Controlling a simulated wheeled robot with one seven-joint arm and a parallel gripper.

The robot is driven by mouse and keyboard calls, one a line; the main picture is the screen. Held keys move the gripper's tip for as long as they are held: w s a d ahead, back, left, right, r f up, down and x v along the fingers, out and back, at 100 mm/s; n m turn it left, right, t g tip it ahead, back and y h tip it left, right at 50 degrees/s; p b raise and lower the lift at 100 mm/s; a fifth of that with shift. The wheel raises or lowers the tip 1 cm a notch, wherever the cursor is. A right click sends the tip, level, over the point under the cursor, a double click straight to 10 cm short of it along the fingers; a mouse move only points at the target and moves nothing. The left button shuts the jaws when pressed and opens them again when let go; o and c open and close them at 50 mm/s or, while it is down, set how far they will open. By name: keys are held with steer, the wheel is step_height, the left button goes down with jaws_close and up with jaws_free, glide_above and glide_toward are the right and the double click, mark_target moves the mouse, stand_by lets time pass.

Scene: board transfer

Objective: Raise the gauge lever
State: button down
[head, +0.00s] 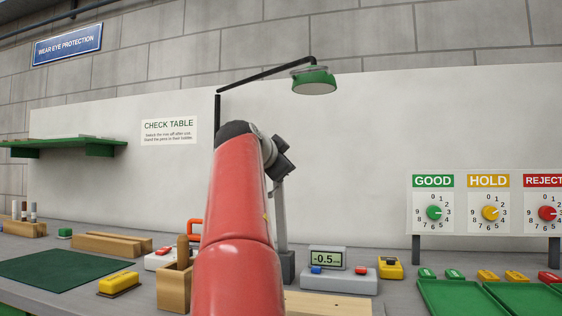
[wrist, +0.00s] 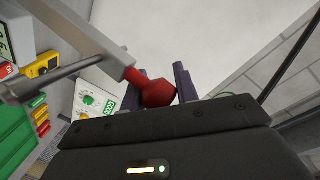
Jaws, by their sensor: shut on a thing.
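The gauge lever's red knob (wrist: 156,92) shows in the wrist view, at the end of a short red stem on a grey metal part (wrist: 95,35). My gripper (wrist: 160,78) is shut on this knob, with one dark finger on each side. In the head view my red arm covers the lever and most of the gripper. The gauge's grey post (head: 281,215) stands just right of the arm. The gauge display (head: 327,259) beside it reads -0.5.
A wooden box (head: 173,289) stands close left of my arm, and a yellow block (head: 119,284) sits by the green mat (head: 55,268). A green lamp (head: 314,82) hangs above. Green trays (head: 460,298) lie at right below the GOOD, HOLD and REJECT dials (head: 490,212).

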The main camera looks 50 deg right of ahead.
steer(key=shift+w+d+f, duration=0.15)
steer(key=shift+w+f, duration=0.05)
steer(key=shift+f, duration=0.2)
steer(key=shift+w+d+f, duration=0.1)
steer(key=shift+w+f, duration=0.05)
steer(key=shift+f, duration=0.25)
steer(key=c, duration=1.1)
jaws_free()
steer(key=shift+d, duration=0.15)
steer(key=shift+r, duration=0.25)
